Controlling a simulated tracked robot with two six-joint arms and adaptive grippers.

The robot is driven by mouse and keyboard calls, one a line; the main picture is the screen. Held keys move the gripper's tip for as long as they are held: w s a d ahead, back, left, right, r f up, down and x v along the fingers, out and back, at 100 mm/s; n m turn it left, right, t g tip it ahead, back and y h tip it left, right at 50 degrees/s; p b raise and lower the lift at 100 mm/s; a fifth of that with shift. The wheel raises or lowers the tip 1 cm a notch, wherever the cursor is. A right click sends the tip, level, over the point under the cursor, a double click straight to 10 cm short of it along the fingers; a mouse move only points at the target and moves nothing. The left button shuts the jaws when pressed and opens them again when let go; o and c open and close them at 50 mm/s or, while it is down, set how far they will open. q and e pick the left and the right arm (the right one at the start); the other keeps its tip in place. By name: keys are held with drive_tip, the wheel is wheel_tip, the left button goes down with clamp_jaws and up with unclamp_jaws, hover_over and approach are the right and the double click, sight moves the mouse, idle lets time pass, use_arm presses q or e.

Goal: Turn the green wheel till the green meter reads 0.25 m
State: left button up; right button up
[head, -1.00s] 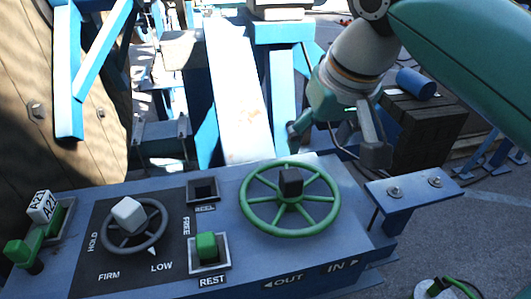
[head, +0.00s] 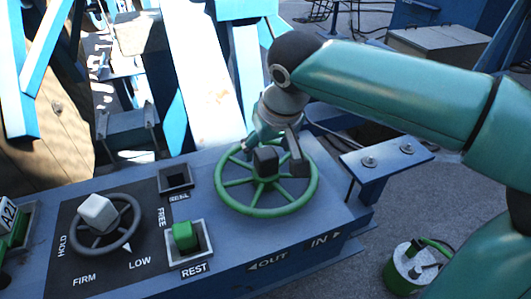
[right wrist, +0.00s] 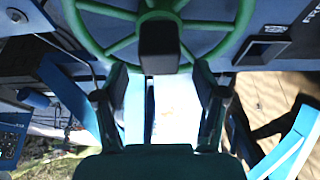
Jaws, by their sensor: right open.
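The green wheel (head: 266,212) lies on the blue panel, above the OUT and IN arrows. A dark square knob (head: 265,160) stands up on it near its middle. My right gripper (head: 272,153) is open at the far side of the wheel, its fingers on either side of the knob's far part. In the right wrist view the green rim (right wrist: 90,40) and the dark knob (right wrist: 159,45) lie just ahead, with the knob lined up between the spread fingertips (right wrist: 160,78). I cannot tell whether the fingers touch it. No green meter is readable. My left gripper is out of view.
A grey wheel with a white knob (head: 98,212) sits left, its pointer near LOW. A green block (head: 185,236) is in the REST socket; the REEL socket (head: 174,179) looks empty. A blue bracket (head: 385,163) juts out right.

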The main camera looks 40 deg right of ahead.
sight(266, 152)
drive_tip(key=shift+x, duration=1.5)
clamp_jaws()
